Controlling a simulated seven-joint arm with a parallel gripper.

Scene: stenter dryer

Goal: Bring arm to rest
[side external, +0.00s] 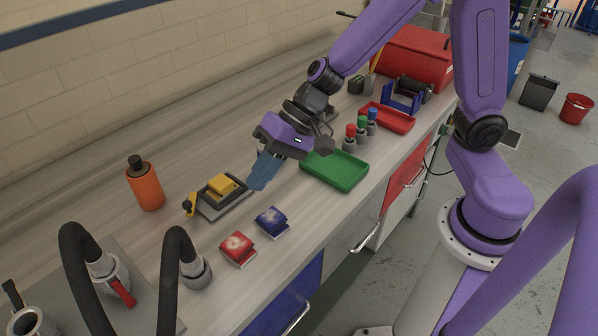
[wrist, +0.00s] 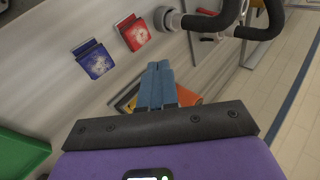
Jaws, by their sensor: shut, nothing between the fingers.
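My purple arm reaches over the workbench from the right. My gripper (side external: 259,179) has blue fingers and is shut and empty. In the side external view it hangs just right of a grey tray device with a yellow block (side external: 221,186). In the wrist view the two blue fingers (wrist: 158,72) lie side by side, in front of yellow and orange things that they partly hide. The fingertips look above the bench top (side external: 270,190); the exact gap cannot be told.
A green tray (side external: 335,170), red tray (side external: 387,118) and red, green and blue capped bottles (side external: 362,128) lie right of my gripper. Blue (side external: 271,222) and red (side external: 238,248) packets lie in front. An orange bottle (side external: 145,184) and black hoses (side external: 172,262) stand left.

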